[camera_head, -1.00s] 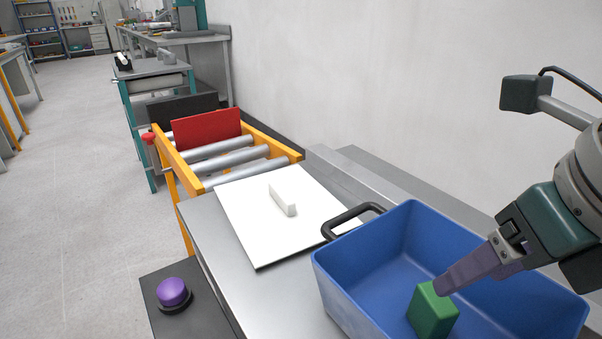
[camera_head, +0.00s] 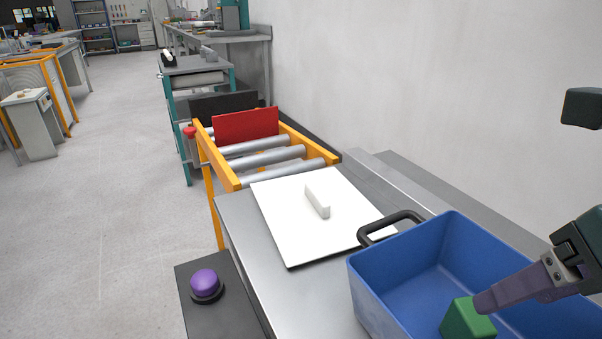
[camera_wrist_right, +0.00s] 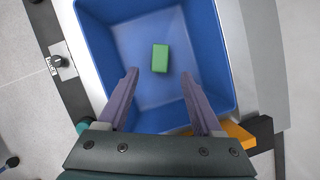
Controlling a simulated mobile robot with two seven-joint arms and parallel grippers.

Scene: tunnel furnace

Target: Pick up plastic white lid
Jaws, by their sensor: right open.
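The white lid (camera_head: 285,222) is a flat square plate with a raised white bar handle (camera_head: 317,200). It lies flat on the metal table. My right gripper (camera_head: 482,303) is to the right of the lid, apart from it, over the blue bin. In the right wrist view, its two purple fingers (camera_wrist_right: 159,74) are spread apart with nothing held between them. Below them, a green block (camera_wrist_right: 160,58) lies in the bin. My left gripper is in neither view.
The blue bin (camera_head: 400,272) with a dark handle (camera_head: 391,226) stands just right of the lid. A roller conveyor (camera_head: 265,158) with a red panel (camera_head: 246,125) is behind the lid. A purple button (camera_head: 205,282) is at lower left. A wall rises at right.

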